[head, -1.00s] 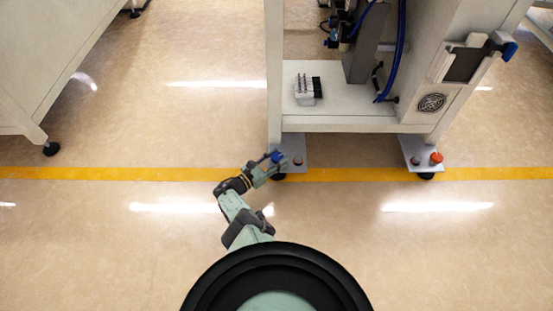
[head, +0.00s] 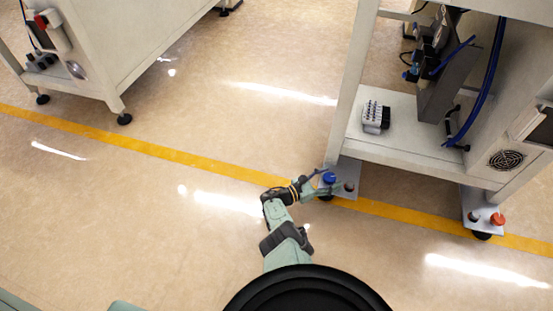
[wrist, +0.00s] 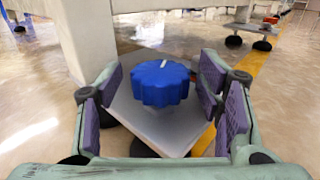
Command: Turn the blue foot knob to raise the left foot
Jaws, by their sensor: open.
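The blue foot knob (head: 329,177) sits on the metal foot plate (head: 349,186) at the left front leg of the machine frame. In the wrist view the blue knob (wrist: 161,82) is lobed, with a white mark on top, and stands above the grey plate (wrist: 185,130). My gripper (head: 322,183) is at the knob, and in the wrist view my gripper (wrist: 162,98) is open. Its purple-padded fingers stand to the left and right of the knob, with visible gaps on both sides. The black foot under the plate is partly hidden.
The machine's leg (wrist: 88,38) rises close behind the knob, to the left. A second foot plate with a red knob (head: 498,219) is at the right. A small dark knob (head: 349,186) is beside the blue one. The floor in front is clear.

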